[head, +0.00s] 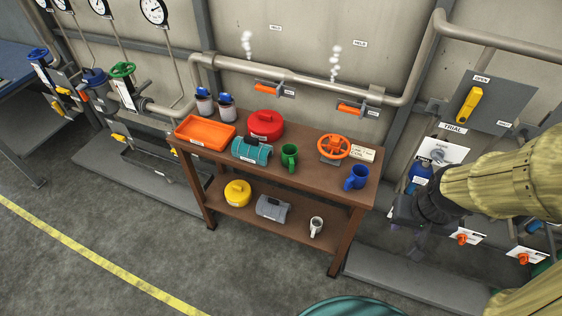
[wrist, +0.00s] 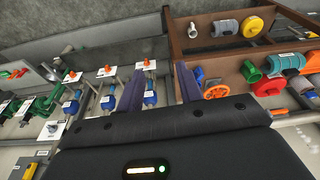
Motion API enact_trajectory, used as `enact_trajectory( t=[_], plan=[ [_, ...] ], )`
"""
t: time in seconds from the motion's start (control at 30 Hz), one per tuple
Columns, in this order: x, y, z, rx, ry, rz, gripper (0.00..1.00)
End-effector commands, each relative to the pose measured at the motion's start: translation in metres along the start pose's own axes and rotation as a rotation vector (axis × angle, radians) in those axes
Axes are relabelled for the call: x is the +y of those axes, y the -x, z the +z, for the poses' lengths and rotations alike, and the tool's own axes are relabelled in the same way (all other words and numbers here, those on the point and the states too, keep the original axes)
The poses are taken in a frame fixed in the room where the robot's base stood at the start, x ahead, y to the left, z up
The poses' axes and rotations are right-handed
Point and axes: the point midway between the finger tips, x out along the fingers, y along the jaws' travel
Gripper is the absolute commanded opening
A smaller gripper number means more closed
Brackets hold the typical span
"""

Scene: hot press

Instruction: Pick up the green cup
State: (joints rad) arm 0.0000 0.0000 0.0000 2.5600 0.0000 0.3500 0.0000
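The green cup (head: 289,156) stands upright on the top of the brown wooden table (head: 345,193), between the teal cylinder-shaped item (head: 251,150) and the orange handwheel (head: 333,148). It also shows in the wrist view (wrist: 250,71), right of the fingers. My gripper (head: 408,212) is to the right of the table in the head view, apart from the cup. In the wrist view my gripper (wrist: 160,84) has its two fingers spread with nothing between them.
A blue cup (head: 356,178) stands at the table's right end. A red lidded pot (head: 265,125) and orange tray (head: 206,133) sit at the back and left. The lower shelf holds a white mug (head: 316,226). Pipes and valves line the wall behind.

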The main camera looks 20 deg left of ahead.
Motion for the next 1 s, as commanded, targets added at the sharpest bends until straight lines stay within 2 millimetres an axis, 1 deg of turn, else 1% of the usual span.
enact_trajectory(
  t=[0.17,0.2,0.27,0.37,0.47,0.57,0.6,0.7,0.77,0.8,0.9,1.0],
  plan=[
    [0.0,0.0,0.0,0.0,0.0,0.0,0.36],
    [0.0,0.0,0.0,0.0,0.0,0.0,0.4],
    [0.0,-0.002,0.0,0.003,0.001,0.0,0.42],
    [-0.004,-0.013,-0.004,0.023,0.012,-0.004,0.42],
    [-0.012,-0.037,-0.015,0.078,0.037,-0.014,0.42],
    [-0.029,-0.071,-0.032,0.17,0.077,-0.032,0.42],
    [-0.038,-0.086,-0.04,0.214,0.095,-0.042,0.42],
    [-0.062,-0.123,-0.058,0.33,0.139,-0.071,0.42],
    [-0.078,-0.142,-0.068,0.402,0.164,-0.089,0.42],
    [-0.088,-0.155,-0.074,0.449,0.179,-0.102,0.42],
    [-0.115,-0.184,-0.087,0.567,0.213,-0.136,0.42],
    [-0.142,-0.21,-0.095,0.684,0.241,-0.172,0.42]
  ],
)
